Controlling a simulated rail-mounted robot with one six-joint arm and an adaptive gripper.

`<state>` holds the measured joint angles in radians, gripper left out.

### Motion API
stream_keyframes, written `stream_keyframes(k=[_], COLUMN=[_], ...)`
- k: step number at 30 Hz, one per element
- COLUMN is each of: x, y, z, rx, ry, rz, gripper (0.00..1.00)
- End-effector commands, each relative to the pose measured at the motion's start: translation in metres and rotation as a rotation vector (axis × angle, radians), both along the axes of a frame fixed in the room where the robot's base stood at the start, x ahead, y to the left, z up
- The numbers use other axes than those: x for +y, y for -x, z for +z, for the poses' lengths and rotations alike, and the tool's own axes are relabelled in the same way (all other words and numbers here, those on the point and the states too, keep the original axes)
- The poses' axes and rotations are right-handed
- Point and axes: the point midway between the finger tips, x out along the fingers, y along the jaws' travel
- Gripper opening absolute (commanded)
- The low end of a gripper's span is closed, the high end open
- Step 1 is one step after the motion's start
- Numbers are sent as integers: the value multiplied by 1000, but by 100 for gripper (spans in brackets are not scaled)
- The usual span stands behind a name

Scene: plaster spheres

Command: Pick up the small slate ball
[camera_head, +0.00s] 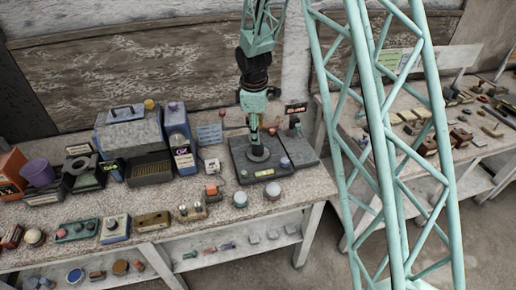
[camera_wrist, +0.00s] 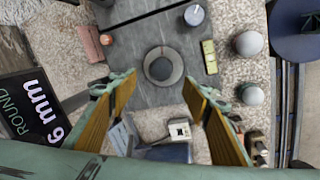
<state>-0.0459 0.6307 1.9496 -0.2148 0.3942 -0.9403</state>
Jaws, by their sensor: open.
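A small dark grey ball (camera_wrist: 160,68) appears to sit in a round grey ring (camera_wrist: 163,80) on a dark slab (camera_wrist: 208,103), in the middle of the wrist view. In the head view the ring (camera_head: 259,156) shows on the slab (camera_head: 305,155), just under my gripper (camera_head: 255,142); I cannot make out the ball there. In the wrist view my gripper (camera_wrist: 160,80) is open and empty, its fingertips on either side of the ring's lower part. The gap in height is hard to judge.
A bluish round piece (camera_wrist: 194,15) and a yellow-green label (camera_wrist: 209,57) lie on the slab. Two pale spheres (camera_head: 240,199) (camera_head: 273,190) stand near the table's front edge. Boxes (camera_head: 180,140) stand left of the slab. My turquoise lattice column fills the head view's right.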

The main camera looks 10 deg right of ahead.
Motion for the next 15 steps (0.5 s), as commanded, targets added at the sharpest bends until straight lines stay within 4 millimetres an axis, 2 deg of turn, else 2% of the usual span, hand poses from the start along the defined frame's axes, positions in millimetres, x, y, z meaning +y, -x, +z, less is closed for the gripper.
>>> stream_keyframes(k=[6,15], x=[-2,-3], y=[-4,-7], z=[-24,-40], rx=[1,0], ry=[0,0], rz=[0,0], gripper=[44,44])
